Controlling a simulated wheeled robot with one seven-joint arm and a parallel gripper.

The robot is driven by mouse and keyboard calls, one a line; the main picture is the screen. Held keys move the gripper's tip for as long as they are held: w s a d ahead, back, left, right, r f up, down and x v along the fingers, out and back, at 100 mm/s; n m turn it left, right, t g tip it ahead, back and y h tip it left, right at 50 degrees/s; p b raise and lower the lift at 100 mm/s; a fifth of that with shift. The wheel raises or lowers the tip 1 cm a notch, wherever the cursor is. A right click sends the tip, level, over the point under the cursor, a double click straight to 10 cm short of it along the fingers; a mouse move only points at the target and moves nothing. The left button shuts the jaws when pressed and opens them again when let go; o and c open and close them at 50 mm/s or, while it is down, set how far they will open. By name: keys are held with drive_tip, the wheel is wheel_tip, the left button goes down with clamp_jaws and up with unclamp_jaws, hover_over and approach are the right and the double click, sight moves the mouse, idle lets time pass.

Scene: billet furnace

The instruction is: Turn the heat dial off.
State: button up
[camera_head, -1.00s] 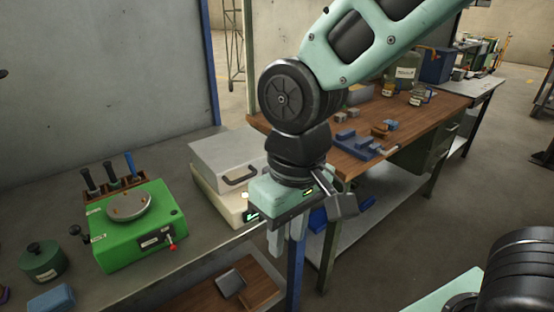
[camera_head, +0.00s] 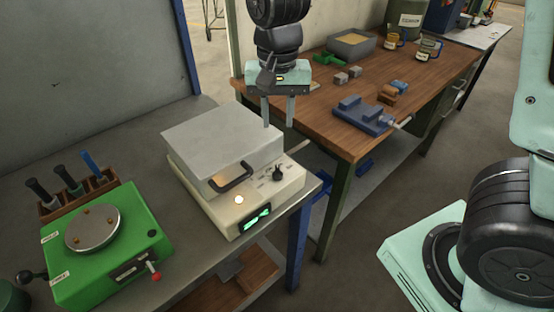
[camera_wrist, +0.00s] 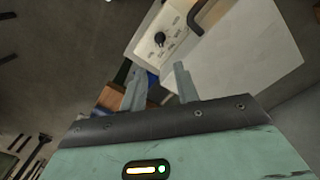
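The billet furnace (camera_head: 225,165) is a cream box with a grey lid and a black handle, on the grey bench. Its black heat dial (camera_head: 278,172) is on the cream top panel, right of the handle. A lit round lamp and a green display show on its front. The dial also shows in the wrist view (camera_wrist: 160,39). My gripper (camera_head: 279,125) points down, above and behind the dial in the head view, apart from the furnace. Its fingers are spread with nothing between them; they show in the wrist view too (camera_wrist: 158,82).
A green device (camera_head: 110,245) with a round metal plate stands left of the furnace, beside a wooden tool rack (camera_head: 75,195). A wooden workbench (camera_head: 420,95) behind holds a blue vise (camera_head: 362,114), a grey tray (camera_head: 351,45) and mugs. A gap separates the two benches.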

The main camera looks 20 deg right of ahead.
sight(278, 169)
wheel_tip(278, 169, down, 14)
drive_tip(key=shift+f+p, duration=0.15)
drive_tip(key=shift+p, duration=0.45)
clamp_jaws()
